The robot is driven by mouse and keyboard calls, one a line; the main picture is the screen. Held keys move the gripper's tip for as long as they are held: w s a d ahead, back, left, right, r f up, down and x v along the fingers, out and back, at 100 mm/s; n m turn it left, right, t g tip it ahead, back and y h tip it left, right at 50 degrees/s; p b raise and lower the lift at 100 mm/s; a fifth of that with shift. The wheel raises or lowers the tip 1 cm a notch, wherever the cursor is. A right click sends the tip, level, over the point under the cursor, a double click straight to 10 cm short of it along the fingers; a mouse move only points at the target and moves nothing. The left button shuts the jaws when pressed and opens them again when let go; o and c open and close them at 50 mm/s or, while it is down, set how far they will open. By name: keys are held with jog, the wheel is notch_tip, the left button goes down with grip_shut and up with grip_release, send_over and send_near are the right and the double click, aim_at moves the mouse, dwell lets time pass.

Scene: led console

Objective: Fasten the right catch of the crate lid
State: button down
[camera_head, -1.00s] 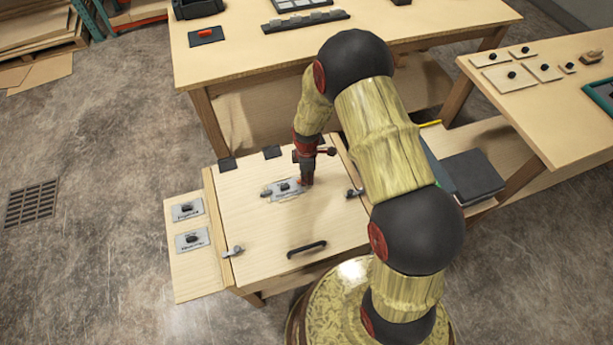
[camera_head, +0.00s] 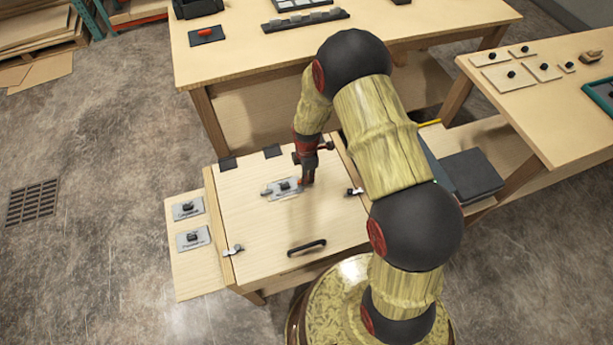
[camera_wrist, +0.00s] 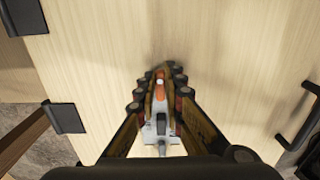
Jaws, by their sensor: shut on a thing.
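The crate lid (camera_head: 255,225) lies flat, with its black hinges at the far edge and a black handle (camera_head: 307,247) at the near edge. The right catch (camera_head: 355,191) is a small grey and black piece at the lid's right edge; I cannot tell how its lever stands. The left catch (camera_head: 233,250) is at the left edge. My gripper (camera_head: 306,182) points down at the lid's middle, left of the right catch. In the wrist view my gripper (camera_wrist: 160,85) is shut on an orange-tipped grey fitting (camera_wrist: 160,110), which belongs to the lid's middle plate (camera_head: 284,188).
Two labelled plates with black knobs (camera_head: 187,208) (camera_head: 193,239) sit on a side board left of the crate. A dark box (camera_head: 470,175) stands on the shelf to the right. Workbenches stand behind and to the right. My arm crosses above the crate's right side.

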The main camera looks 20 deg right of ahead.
jog(key=c, duration=1.9)
grip_release()
notch_tip(320, 180, up, 12)
